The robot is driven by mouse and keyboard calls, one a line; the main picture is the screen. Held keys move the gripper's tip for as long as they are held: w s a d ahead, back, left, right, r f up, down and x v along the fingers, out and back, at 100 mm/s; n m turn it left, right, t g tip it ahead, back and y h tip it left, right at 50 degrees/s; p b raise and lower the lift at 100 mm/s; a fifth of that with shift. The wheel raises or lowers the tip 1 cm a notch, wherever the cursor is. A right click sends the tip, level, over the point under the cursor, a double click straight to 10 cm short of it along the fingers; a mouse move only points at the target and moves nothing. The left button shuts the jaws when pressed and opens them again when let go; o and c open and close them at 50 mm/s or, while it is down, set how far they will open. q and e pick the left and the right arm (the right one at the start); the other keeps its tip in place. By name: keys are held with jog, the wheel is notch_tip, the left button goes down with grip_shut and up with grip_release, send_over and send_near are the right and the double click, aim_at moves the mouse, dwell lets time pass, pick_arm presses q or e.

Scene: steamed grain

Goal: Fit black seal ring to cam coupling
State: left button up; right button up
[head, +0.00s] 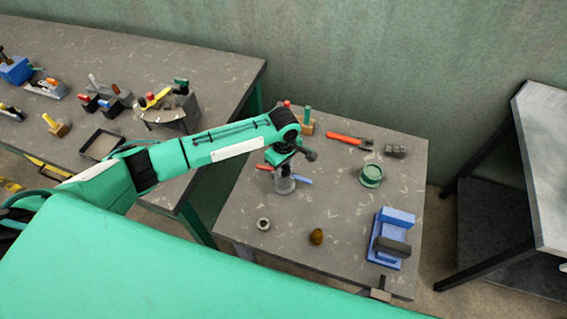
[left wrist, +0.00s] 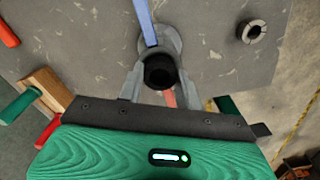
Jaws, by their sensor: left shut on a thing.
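My left gripper (head: 283,168) points down over the small bench. In the left wrist view its fingers (left wrist: 160,80) are shut on a black ring-like piece (left wrist: 160,72) with a dark opening. Behind or below that piece is a grey round metal part (left wrist: 173,38), probably the cam coupling; it also shows under the gripper in the head view (head: 284,186). I cannot tell whether the black piece touches it. A loose grey notched metal ring (head: 263,224) lies nearer the front edge, also in the left wrist view (left wrist: 252,31). My right gripper is not seen.
The bench (head: 335,203) also holds a brown knob-like piece (head: 316,236), a blue vise-like tool (head: 391,240), a green round part (head: 371,176), red-handled pliers (head: 348,140) and a wooden tool block (head: 306,125). A red-and-blue-handled tool (head: 302,179) lies close to the gripper.

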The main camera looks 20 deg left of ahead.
pick_arm(q)
jog(key=shift+f, duration=0.35)
dwell(0.7)
jog(key=shift+r+p, duration=0.25)
jog(key=shift+p, duration=0.55)
dwell(0.3)
jog(key=shift+f, duration=0.25)
dwell(0.5)
jog(key=shift+r+p, duration=0.3)
jog(key=shift+p, duration=0.7)
jog(key=shift+p, duration=0.4)
jog(key=shift+f, duration=0.3)
dwell(0.8)
